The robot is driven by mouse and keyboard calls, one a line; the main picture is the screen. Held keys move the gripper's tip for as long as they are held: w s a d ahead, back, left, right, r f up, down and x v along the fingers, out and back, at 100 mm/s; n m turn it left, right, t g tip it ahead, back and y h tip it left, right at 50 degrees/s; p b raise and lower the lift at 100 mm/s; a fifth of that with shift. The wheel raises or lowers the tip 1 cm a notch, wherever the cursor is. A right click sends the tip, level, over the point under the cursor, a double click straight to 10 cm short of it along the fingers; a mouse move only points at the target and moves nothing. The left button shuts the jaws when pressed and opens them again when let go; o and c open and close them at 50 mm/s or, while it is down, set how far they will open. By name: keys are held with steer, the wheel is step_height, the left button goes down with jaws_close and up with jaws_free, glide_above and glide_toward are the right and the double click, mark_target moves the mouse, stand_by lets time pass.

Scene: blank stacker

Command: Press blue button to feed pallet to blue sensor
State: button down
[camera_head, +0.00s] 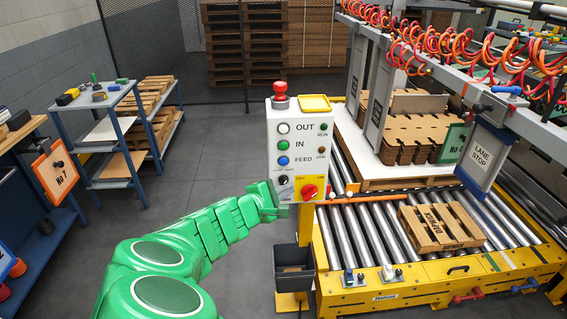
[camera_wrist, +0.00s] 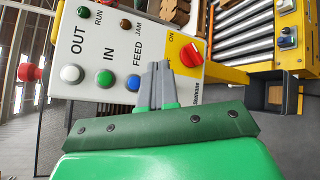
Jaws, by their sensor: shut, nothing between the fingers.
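The blue button (camera_head: 283,160), labelled FEED, is on a white control panel (camera_head: 303,129), below the white OUT and green IN buttons. In the wrist view the blue button (camera_wrist: 134,82) shows just left of my gripper (camera_wrist: 158,68). My gripper's grey fingers are together and empty, pointing at the panel between the blue button and the red switch; I cannot tell whether they touch it. In the head view my green hand (camera_head: 268,200) is at the panel's lower left. A wooden pallet (camera_head: 440,228) lies on the roller conveyor (camera_head: 360,225). I cannot tell which sensor is the blue one.
A red emergency knob (camera_head: 280,91) and yellow box (camera_head: 315,103) top the panel. A red rotary switch (camera_head: 309,192) is at its lower right. A dark bin (camera_head: 293,266) hangs below. Small sensor units (camera_head: 388,272) line the conveyor's yellow front edge.

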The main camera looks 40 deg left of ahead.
mark_target(283, 161)
steer(key=shift+a, duration=0.1)
stand_by(0.3)
steer(key=shift+w+a, duration=3)
steer(key=shift+w, duration=0.1)
steer(key=shift+w+a, duration=0.1)
steer(key=shift+w, duration=0.05)
steer(key=shift+w+a, duration=0.2)
